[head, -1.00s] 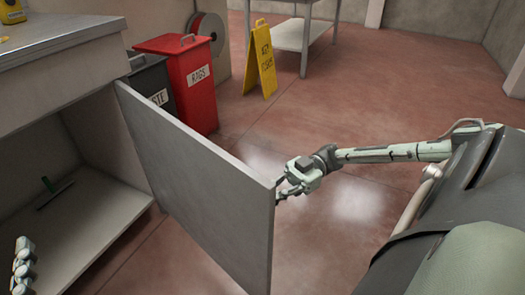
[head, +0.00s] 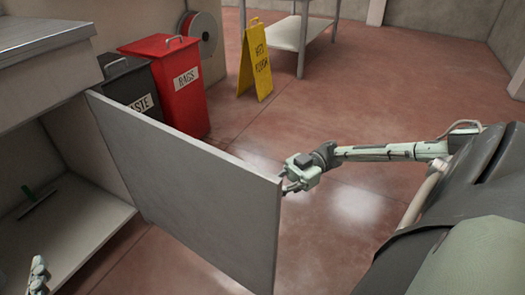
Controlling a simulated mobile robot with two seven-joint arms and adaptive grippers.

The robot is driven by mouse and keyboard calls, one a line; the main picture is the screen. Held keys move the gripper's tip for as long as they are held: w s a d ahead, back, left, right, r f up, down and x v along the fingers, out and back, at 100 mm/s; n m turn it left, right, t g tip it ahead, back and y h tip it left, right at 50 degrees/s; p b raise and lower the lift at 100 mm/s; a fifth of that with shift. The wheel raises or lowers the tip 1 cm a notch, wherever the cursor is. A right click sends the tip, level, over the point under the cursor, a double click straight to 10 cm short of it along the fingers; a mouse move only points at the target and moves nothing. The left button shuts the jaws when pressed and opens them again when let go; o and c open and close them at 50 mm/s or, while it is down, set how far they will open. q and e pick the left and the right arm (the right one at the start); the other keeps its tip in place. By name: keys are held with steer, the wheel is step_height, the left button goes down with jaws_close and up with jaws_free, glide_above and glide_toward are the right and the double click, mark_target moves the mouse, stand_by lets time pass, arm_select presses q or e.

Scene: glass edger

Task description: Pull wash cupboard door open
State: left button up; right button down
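The wash cupboard door (head: 190,185) is a plain grey panel. It stands wide open, swung out from the cupboard (head: 85,235) at the left, whose inside shows. My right gripper (head: 288,187) is at the door's free edge. Its fingertips are partly hidden behind that edge, so I cannot tell whether they are closed on anything. No handle shows on the visible face. My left gripper (head: 38,275) is only partly in view at the bottom left, in front of the cupboard opening. Its finger opening cannot be made out.
A green-handled squeegee (head: 38,202) lies inside the cupboard. A dark waste bin (head: 125,80) and a red rags bin (head: 175,80) stand behind the door. A yellow wet-floor sign (head: 255,65) stands farther back. The red floor right of the door is mostly clear.

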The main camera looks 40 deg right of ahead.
steer(key=shift+s+d+f, duration=0.1)
steer(key=shift+s, duration=0.15)
steer(key=c, duration=1.6)
jaws_free()
steer(key=shift+w, duration=0.1)
steer(key=d, duration=0.4)
steer(key=s+d, duration=0.1)
steer(key=d, duration=0.7)
steer(key=shift+s, duration=0.15)
steer(key=shift+s, duration=0.1)
